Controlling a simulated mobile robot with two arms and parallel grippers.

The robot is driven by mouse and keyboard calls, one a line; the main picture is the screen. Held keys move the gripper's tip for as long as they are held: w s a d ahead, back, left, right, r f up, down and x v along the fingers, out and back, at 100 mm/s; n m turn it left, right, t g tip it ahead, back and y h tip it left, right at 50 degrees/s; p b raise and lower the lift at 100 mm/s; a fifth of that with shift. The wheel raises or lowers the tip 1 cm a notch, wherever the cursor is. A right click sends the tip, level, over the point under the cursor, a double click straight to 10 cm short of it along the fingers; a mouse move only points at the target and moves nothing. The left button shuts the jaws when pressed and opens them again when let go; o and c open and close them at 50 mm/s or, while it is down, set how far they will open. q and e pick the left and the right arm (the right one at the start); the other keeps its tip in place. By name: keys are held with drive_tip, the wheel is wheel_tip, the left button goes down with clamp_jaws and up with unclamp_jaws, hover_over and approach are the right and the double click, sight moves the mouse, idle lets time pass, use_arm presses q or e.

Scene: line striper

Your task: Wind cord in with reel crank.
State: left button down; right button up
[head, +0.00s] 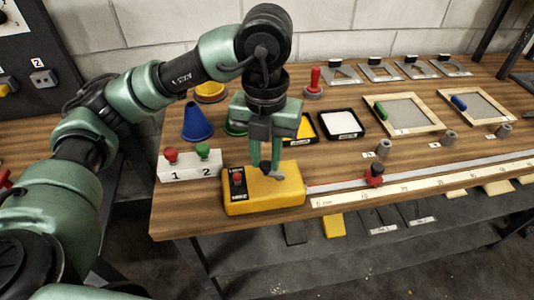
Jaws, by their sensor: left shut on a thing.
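The yellow reel box (290,198) sits at the front edge of the wooden table. It has a black label panel with a red knob (238,178) on its left side. A grey crank (276,176) shows on its top. My left gripper (265,166) points down over the box, its two fingers shut on the crank's handle, which they mostly hide. A thin reddish cord (325,186) runs from the box's right side along a rail towards a red slider (375,174). My right gripper is out of view.
A white block with red and green knobs (188,166) stands close left of the box. A blue cone (197,122), paint trays (341,124) and framed screens (408,110) stand behind. A ruler strip (420,184) and small grey posts (448,138) lie to the right.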

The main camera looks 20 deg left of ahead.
sight(266, 166)
use_arm(q)
drive_tip(key=shift+s+d+f+n, duration=0.1)
drive_tip(key=shift+s+n, duration=0.05)
drive_tip(key=shift+n, duration=0.4)
drive_tip(key=shift+s+d+n, duration=0.1)
drive_tip(key=shift+s+n, duration=0.05)
drive_tip(key=shift+n, duration=0.4)
drive_tip(key=c, duration=1.2)
unclamp_jaws()
drive_tip(key=shift+r, duration=3.95)
